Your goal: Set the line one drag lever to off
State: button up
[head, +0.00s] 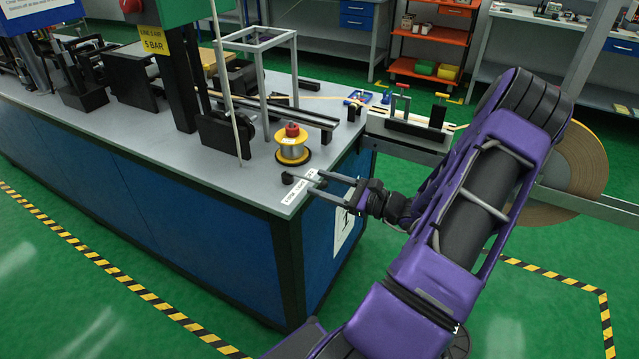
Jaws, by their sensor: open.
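A small lever with a black knob (288,178) lies low on the near right corner of the bench top, next to a white printed label strip (294,193). It appears to be the drag lever; the lettering is too small to read, so I cannot tell its setting. My gripper (316,183) reaches in from the right over the bench edge. Its two fingers are apart and point left toward the knob, with the fingertips just right of it. I see nothing held between them. I cannot tell whether a finger touches the lever's rod.
A yellow-flanged spool (292,148) with a red top stands just behind the lever. A thin upright rod (237,140) rises to its left. A bracket with red-topped and orange-topped handles (408,124) and a large tan roll (578,165) are on the right. The green floor in front is clear.

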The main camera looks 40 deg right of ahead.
jog(key=shift+w+a, duration=0.2)
jog(key=shift+w, duration=0.35)
grip_shut()
dwell(1.1)
